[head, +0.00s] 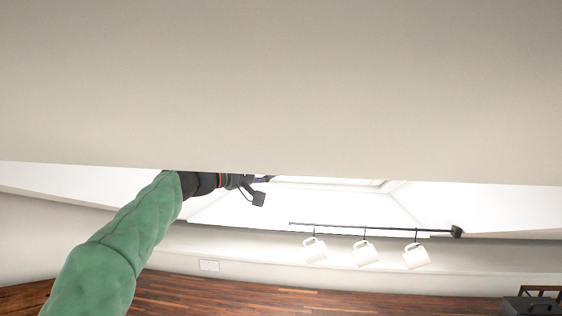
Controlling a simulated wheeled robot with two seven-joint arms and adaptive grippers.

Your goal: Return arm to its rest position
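My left arm, in a green padded sleeve, comes in from the lower left of the head view and reaches up to the edge of a large pale beam. My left gripper (256,188) is dark and sits just under that edge. One finger with a square dark pad points down to the right. The upper part of the gripper is cut off by the beam edge, and a small dark purple bit shows there; I cannot tell what it is. My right gripper is not in view.
The pale beam (300,90) fills the upper half of the view. Several white mugs (365,253) hang from a black rail (370,228) to the right of the gripper. A dark object (530,305) stands at the lower right.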

